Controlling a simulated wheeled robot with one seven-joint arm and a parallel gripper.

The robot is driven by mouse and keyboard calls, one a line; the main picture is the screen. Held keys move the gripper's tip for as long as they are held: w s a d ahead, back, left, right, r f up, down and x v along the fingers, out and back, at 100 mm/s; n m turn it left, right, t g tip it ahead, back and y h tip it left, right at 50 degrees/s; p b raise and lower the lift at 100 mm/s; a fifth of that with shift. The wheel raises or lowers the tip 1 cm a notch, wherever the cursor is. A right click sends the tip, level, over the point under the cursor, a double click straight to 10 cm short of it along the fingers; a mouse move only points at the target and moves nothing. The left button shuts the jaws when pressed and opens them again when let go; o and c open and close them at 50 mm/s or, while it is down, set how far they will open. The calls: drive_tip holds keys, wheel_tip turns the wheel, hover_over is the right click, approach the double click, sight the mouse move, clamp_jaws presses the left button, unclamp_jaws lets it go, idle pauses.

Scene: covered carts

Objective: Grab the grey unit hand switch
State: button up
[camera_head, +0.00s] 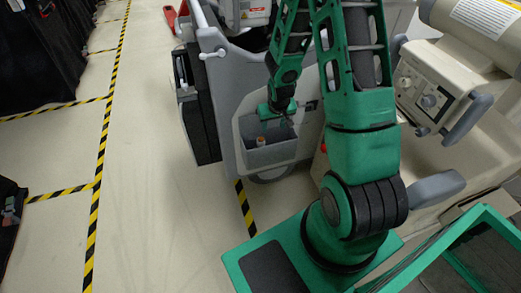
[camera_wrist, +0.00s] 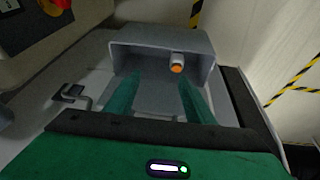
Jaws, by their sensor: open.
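A small pale cylinder with an orange end, which looks like the hand switch (camera_wrist: 177,63), sits in a grey bin (camera_wrist: 205,42) on the side of a grey cart unit. In the head view the hand switch (camera_head: 261,142) shows as an orange-tipped piece inside the bin (camera_head: 270,157). My gripper (camera_wrist: 159,77) is open, with its two green fingers pointing into the bin mouth. The hand switch appears beyond the fingertips, nearer the right finger, and nothing is between the fingers. In the head view my gripper (camera_head: 278,108) is just above the bin; its fingertips are hard to make out.
The grey cart (camera_head: 226,100) stands behind the bin. A beige machine with a control panel (camera_head: 425,95) and handles stands close on the right. Dark covered carts (camera_head: 40,50) line the left. The floor (camera_head: 150,150) between, marked with yellow-black tape (camera_head: 97,185), is clear.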

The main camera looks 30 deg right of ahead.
approach(262, 141)
wheel_tip(262, 141, down, 3)
drive_tip(key=shift+t+y, duration=0.3)
drive_tip(key=shift+w+d+x, duration=0.1)
drive_tip(key=shift+x, duration=1.6)
drive_tip(key=shift+w+d+x, duration=0.1)
drive_tip(key=shift+d+x, duration=0.05)
drive_tip(key=shift+x, duration=1.55)
drive_tip(key=shift+w+d+x, duration=0.1)
drive_tip(key=shift+w+x, duration=0.05)
drive_tip(key=shift+x, duration=1.5)
drive_tip(key=shift+r, duration=0.15)
drive_tip(key=c, duration=1.2)
